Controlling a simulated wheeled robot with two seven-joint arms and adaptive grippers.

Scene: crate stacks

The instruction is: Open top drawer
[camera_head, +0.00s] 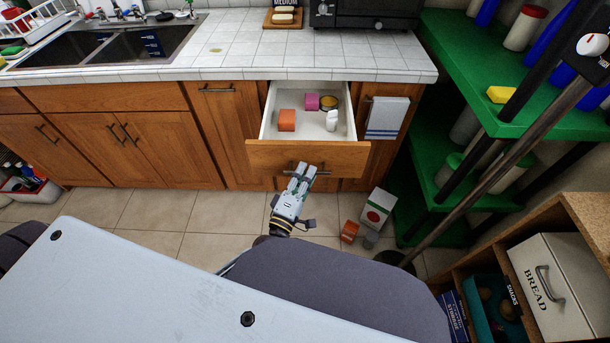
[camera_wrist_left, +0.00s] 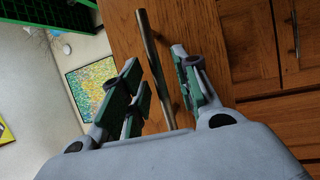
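The top drawer (camera_head: 265,155) is pulled out from the wooden cabinet below the counter. Inside it lie an orange box (camera_head: 287,120), a pink item (camera_head: 312,101), a yellow-rimmed round can (camera_head: 328,103) and a white item (camera_head: 332,120). My left gripper (camera_head: 302,169) is at the bar handle on the drawer front. In the left wrist view, its green-padded fingers (camera_wrist_left: 157,62) stand apart on either side of the metal handle (camera_wrist_left: 151,45), with gaps visible. My right gripper is not in view.
A green shelf (camera_head: 455,85) and a long pole (camera_head: 500,160) stand at the right. A white carton (camera_head: 378,209) and an orange box (camera_head: 349,232) are on the floor right of the gripper. A towel (camera_head: 386,117) hangs beside the drawer.

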